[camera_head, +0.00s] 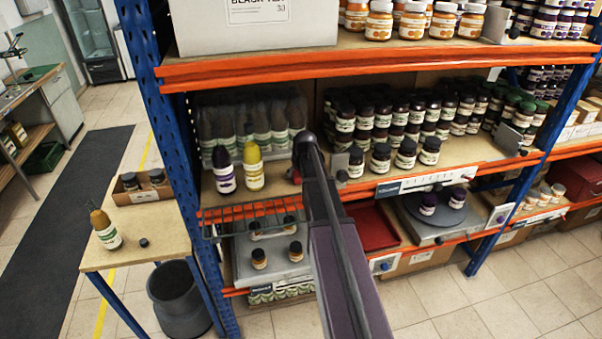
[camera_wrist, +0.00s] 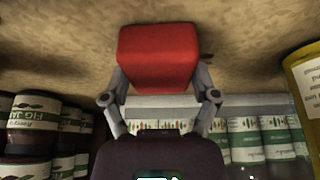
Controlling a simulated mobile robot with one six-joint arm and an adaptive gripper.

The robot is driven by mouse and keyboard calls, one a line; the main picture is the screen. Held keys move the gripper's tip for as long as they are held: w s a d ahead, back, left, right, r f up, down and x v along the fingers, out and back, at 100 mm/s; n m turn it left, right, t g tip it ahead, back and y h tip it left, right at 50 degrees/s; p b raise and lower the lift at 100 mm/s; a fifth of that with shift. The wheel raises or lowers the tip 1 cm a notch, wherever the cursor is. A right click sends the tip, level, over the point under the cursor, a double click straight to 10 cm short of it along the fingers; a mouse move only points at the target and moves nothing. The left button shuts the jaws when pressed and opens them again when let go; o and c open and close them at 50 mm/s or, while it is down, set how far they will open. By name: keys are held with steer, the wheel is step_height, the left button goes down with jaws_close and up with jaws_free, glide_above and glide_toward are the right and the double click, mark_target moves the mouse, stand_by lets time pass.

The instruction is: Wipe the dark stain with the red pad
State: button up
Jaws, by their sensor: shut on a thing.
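My gripper (camera_wrist: 162,82) is shut on the red pad (camera_wrist: 158,56), with a finger on each side of it. In the wrist view the pad is over the tan shelf board (camera_wrist: 60,50); I cannot tell whether it touches. A small dark mark (camera_wrist: 208,57) shows at the pad's right edge, perhaps part of the stain; the pad may hide more. In the head view my arm reaches into the middle shelf and hides most of the gripper. Only a sliver of the red pad (camera_head: 296,176) shows there, left of the arm.
A yellow bottle (camera_head: 252,166) and a dark bottle (camera_head: 223,170) stand left of my arm on that shelf. Clear bottles (camera_head: 240,118) stand behind. Dark-lidded jars (camera_head: 380,160) stand close on the right. An orange shelf beam (camera_head: 390,62) runs above, and a wire basket (camera_head: 255,217) hangs below.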

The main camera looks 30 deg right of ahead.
mark_target(281, 178)
steer(key=shift+w+a+f, duration=0.1)
steer(key=shift+w+a, duration=0.05)
steer(key=shift+a, duration=0.55)
steer(key=shift+w+a, duration=0.15)
steer(key=shift+a, duration=0.55)
steer(key=shift+a, duration=0.1)
steer(key=shift+w+a, duration=0.3)
steer(key=shift+a, duration=0.55)
steer(key=shift+w+a, duration=0.25)
steer(key=shift+a, duration=0.6)
steer(key=shift+d, duration=0.1)
steer(key=shift+w, duration=0.25)
steer(key=shift+d, duration=0.25)
steer(key=shift+s+d, duration=0.2)
steer(key=shift+d, duration=0.65)
steer(key=shift+s+d, duration=0.2)
steer(key=shift+d, duration=0.6)
steer(key=shift+d, duration=0.1)
